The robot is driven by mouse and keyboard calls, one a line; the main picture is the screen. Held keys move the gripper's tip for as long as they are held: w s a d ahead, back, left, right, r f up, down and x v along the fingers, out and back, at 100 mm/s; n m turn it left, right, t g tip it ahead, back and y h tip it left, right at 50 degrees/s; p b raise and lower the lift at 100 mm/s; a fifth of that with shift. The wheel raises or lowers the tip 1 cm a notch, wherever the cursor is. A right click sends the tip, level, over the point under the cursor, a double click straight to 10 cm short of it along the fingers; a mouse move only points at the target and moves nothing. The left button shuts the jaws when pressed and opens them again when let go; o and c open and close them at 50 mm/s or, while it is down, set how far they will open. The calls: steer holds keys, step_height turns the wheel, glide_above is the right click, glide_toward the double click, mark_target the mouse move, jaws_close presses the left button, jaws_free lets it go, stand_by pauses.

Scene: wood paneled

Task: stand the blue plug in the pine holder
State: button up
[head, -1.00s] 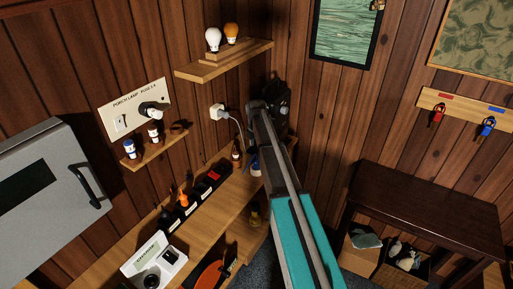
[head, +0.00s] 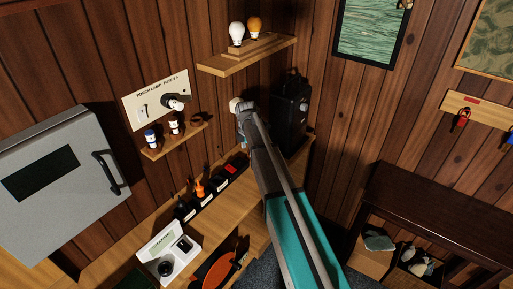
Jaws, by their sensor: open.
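My gripper (head: 242,112) is at the far end of my teal arm, in front of the wall just left of a black box. Its fingers are small, dark and partly hidden by the arm. I see nothing held in it. A small white-and-blue-capped piece (head: 151,138) stands on a little wooden wall shelf (head: 158,153), well left of my gripper; I cannot tell if it is the blue plug. A trace of blue (head: 241,142) shows just below my gripper, mostly hidden. I cannot make out the pine holder for certain.
A fuse panel (head: 150,92) is above the little shelf. A higher shelf (head: 225,66) carries two bulbs. The black box (head: 291,105) is right of my gripper. The bench (head: 222,208) holds a black row of bins (head: 207,199) and a white device (head: 172,250). A grey cabinet (head: 70,165) is left.

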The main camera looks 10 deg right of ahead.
steer(key=s+a, duration=0.2)
steer(key=a, duration=0.9)
steer(key=shift+s, duration=0.2)
steer(key=shift+f, duration=0.1)
stand_by(0.5)
steer(key=s+d+f+m+b, duration=0.1)
steer(key=s+d+m, duration=0.4)
steer(key=s+m, duration=0.5)
steer(key=s+d+f+m+b, duration=0.1)
steer(key=s+d+m, duration=0.4)
steer(key=s+m, duration=0.6)
steer(key=s, duration=0.4)
steer(key=shift+s+d, duration=0.2)
steer(key=shift+s, duration=0.1)
